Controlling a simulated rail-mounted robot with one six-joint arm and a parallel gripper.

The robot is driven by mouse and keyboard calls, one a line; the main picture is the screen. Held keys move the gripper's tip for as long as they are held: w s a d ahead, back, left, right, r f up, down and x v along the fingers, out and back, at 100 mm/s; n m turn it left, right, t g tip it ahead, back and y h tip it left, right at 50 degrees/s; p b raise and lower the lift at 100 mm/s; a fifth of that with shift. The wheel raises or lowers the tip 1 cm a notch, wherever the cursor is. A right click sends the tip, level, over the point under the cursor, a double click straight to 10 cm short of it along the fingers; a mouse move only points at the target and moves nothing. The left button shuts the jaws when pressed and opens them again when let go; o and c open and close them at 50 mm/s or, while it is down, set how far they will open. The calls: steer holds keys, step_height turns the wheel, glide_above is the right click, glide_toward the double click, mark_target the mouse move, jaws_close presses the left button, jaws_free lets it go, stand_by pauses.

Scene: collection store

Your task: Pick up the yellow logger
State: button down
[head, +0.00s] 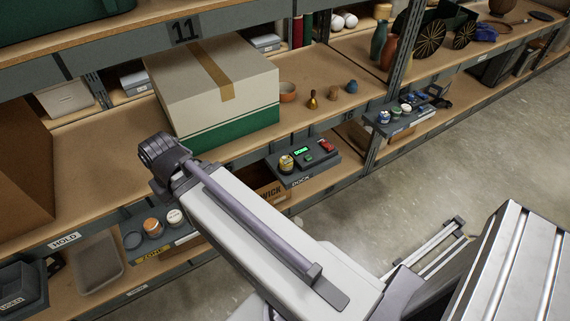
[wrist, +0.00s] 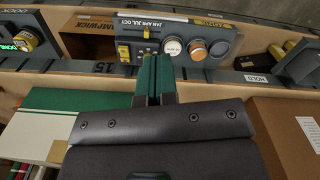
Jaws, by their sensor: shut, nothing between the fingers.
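A small rounded yellow thing, which looks like the yellow logger (head: 287,163), sits at the left end of a dark dock tray (head: 309,177) on the shelf front in the head view. It also shows at the far left of the wrist view (wrist: 25,40), on a dark tray with a green display. My gripper (wrist: 154,60) is in the lower middle of the wrist view, its two green fingers shut together and empty. It is apart from the yellow thing, which lies to its left there. In the head view the fingers are hidden behind my wrist.
A tray with round jars (wrist: 172,48) and a season slider (wrist: 147,34) lies just beyond my fingers. A large white and green box (head: 215,95) stands on the shelf beside my arm. A brown carton (wrist: 292,125) is at the right in the wrist view.

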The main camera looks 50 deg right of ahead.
steer(key=c, duration=0.6)
jaws_free()
